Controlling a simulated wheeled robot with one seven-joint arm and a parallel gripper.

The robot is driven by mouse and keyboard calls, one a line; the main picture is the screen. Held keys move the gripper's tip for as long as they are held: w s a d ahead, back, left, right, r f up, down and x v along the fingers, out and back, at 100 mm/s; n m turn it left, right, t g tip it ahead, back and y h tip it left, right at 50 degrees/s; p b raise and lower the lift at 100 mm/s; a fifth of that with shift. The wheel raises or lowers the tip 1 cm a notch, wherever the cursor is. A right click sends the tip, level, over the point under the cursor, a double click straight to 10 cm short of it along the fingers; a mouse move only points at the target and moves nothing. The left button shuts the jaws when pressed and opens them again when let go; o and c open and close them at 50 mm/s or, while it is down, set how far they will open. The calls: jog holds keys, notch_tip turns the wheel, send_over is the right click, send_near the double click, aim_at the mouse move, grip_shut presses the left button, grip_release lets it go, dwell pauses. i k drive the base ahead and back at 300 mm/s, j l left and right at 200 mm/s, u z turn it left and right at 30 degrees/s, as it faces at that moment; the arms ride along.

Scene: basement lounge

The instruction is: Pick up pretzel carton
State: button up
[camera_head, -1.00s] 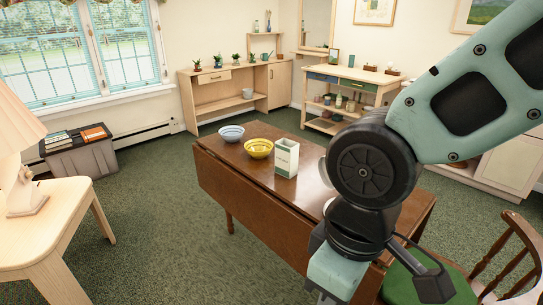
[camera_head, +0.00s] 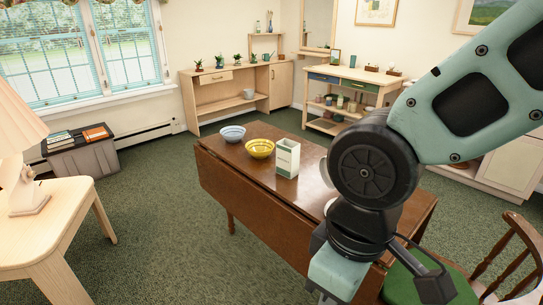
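A white and green carton (camera_head: 286,158), which appears to be the pretzel carton, stands upright on the brown drop-leaf table (camera_head: 245,183). Its label is too small to read. My arm reaches in from the right and hangs down over the near right side of the table, to the right of the carton and apart from it. My gripper is at the bottom edge of the view, largely cut off, so its fingers and opening cannot be made out.
A yellow bowl (camera_head: 260,148) stands just left of the carton, with a blue bowl (camera_head: 232,133) beyond it. My arm hides part of the tabletop and a pale round thing. A wooden chair (camera_head: 510,262) stands at the lower right. Green carpet is open left of the table.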

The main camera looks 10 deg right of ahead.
aim_at(287, 152)
jog(key=i+j, duration=0.2)
jog(key=i, duration=0.2)
jog(key=i+j+z, duration=0.1)
jog(key=i, duration=0.3)
jog(key=i+j, duration=0.3)
jog(key=i, duration=0.1)
